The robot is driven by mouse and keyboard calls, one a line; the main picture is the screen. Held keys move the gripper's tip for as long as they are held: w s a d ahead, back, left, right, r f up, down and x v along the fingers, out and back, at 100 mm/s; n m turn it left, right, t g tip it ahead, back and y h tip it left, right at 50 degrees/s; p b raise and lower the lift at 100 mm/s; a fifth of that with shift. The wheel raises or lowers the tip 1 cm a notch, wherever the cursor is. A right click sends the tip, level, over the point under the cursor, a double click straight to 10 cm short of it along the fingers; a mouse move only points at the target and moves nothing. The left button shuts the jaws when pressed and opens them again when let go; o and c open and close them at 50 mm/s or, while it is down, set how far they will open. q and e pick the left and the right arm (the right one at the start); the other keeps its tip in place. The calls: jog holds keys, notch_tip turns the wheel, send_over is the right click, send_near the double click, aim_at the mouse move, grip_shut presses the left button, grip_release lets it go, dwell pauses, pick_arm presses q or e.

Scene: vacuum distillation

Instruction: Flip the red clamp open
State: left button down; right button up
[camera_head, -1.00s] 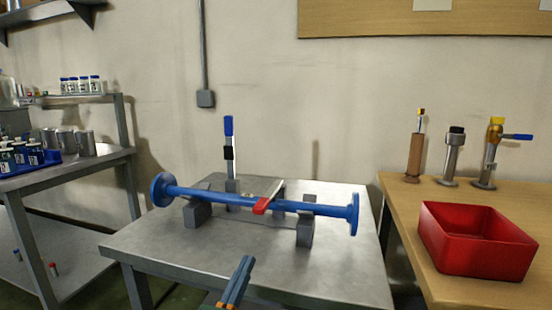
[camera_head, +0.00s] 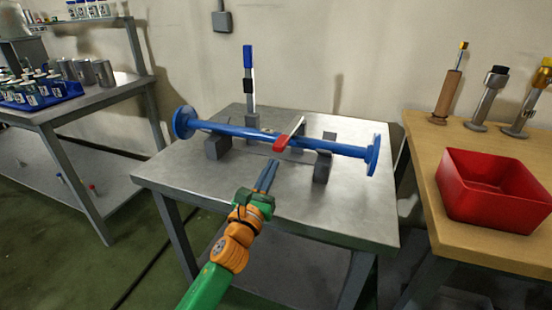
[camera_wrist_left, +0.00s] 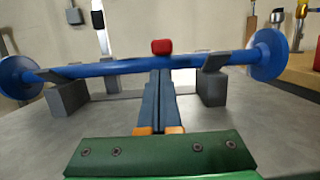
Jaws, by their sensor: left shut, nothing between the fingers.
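The red clamp (camera_head: 281,143) sits at the middle of a blue flanged pipe (camera_head: 335,147), with a pale lever part rising behind it toward the upper right. The pipe rests across dark grey support blocks on the metal table. My left gripper (camera_head: 267,172) is shut and empty, just in front of and below the clamp, apart from it in the head view. In the left wrist view the closed fingers (camera_wrist_left: 161,80) point at the pipe, right below the red clamp (camera_wrist_left: 162,46). Whether the tips touch the pipe cannot be told. My right gripper is not in view.
The metal table (camera_head: 300,205) has free room in front of the pipe. A blue-topped upright lever (camera_head: 248,75) stands behind the pipe. A red bin (camera_head: 490,185) and several tools are on the wooden table at right. A shelf with jars (camera_head: 90,75) stands at left.

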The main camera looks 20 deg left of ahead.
pick_arm(q)
jog(key=shift+x, duration=1.85)
